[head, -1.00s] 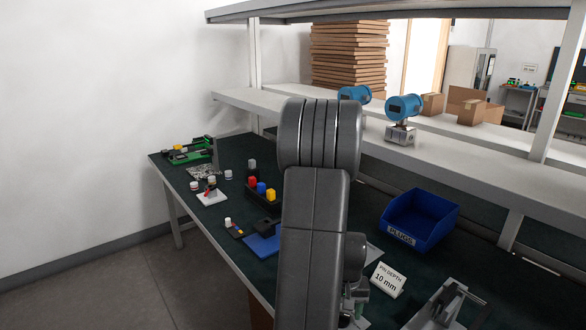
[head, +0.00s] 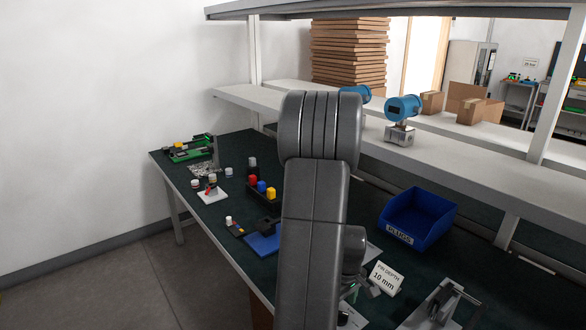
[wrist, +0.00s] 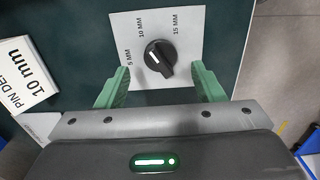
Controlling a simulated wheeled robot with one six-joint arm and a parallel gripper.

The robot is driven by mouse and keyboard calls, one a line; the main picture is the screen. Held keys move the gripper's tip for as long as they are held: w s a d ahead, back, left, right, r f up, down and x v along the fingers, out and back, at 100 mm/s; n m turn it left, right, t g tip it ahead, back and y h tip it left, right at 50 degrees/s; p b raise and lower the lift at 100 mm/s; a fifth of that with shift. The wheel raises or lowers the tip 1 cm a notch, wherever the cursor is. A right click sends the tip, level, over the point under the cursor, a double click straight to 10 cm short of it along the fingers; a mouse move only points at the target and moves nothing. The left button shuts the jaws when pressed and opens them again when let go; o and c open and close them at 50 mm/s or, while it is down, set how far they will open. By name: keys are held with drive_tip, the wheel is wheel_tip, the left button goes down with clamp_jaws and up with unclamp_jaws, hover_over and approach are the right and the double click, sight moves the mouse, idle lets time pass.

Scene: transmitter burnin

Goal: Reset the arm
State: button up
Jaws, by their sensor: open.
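My gripper (wrist: 161,88) shows in the wrist view with its two green fingers apart and nothing between them. Past the fingertips, a black rotary knob (wrist: 160,58) with a white pointer mark sits on a white plate (wrist: 188,30) marked 5 MM, 10 MM and 15 MM. The pointer aims up and to the left; I cannot tell exactly which mark it meets. The fingers appear apart from the knob, on either side below it. In the head view my arm hides most of the gripper and the knob.
A sign (head: 384,278) reading "PIN DEPTH 10 mm" stands beside the plate. A blue PLUGS bin (head: 420,217) sits behind it. A grey fixture (head: 440,303) is at the right. Blue transmitters (head: 403,108) stand on the shelf (head: 460,166). Small coloured parts lie at the left of the table.

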wheel_tip(320, 180, up, 7)
idle(0.4)
drive_tip(key=shift+r, duration=0.15)
